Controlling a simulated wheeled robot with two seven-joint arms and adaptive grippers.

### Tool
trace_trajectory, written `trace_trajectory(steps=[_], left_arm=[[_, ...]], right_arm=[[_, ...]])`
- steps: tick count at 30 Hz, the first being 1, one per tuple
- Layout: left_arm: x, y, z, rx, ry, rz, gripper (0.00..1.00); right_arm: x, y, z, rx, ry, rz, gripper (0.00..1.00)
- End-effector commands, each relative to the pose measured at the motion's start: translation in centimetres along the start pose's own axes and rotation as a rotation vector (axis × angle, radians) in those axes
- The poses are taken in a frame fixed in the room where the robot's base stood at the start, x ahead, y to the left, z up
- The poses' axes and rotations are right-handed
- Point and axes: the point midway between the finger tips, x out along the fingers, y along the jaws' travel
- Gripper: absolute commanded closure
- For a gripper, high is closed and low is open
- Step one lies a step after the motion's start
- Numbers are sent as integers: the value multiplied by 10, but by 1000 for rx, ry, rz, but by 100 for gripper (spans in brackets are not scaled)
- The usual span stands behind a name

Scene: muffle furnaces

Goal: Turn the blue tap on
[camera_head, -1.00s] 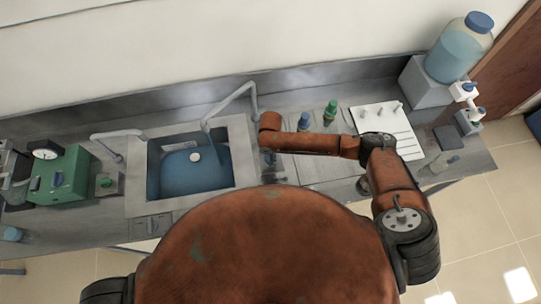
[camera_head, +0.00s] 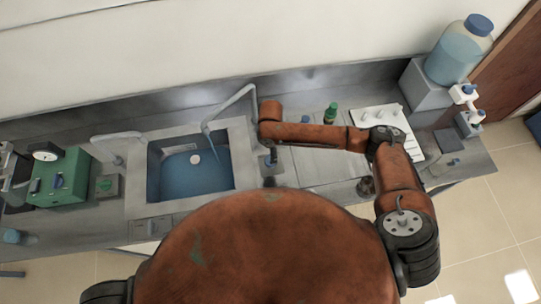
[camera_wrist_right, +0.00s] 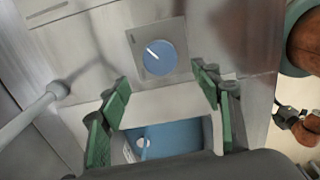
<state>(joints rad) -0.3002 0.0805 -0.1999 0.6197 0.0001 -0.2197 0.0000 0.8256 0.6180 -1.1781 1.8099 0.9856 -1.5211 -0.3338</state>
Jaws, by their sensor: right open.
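The blue tap (camera_wrist_right: 160,57) is a round blue knob with a white mark on a grey square plate, at the upper middle of the right wrist view. The white mark points to the upper left. My right gripper (camera_wrist_right: 160,77) is open and empty, its green-padded fingers spread apart on the near side of the knob. The knob shows just beyond the fingertips, not between them; I cannot tell the height gap. In the head view my right wrist hangs right of the sink and partly hides that spot. My left gripper is not in view.
The blue sink basin (camera_head: 190,176) lies left of my right wrist, with a grey spout (camera_head: 231,107) over it. A green knob (camera_head: 104,183) and a green box (camera_head: 62,178) sit farther left. A green-capped bottle (camera_head: 330,113) stands behind my forearm. A large jug (camera_head: 456,58) stands far right.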

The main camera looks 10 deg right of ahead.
Motion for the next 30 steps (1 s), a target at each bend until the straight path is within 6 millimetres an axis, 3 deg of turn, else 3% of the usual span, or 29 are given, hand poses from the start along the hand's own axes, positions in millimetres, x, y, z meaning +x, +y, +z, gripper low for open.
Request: trace_trajectory(steps=[3,9,30], left_arm=[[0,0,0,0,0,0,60],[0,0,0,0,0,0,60],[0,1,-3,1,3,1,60]], right_arm=[[-22,0,0,-2,0,2,41],[-41,0,0,0,1,1,41],[-44,0,0,0,0,-1,41]])
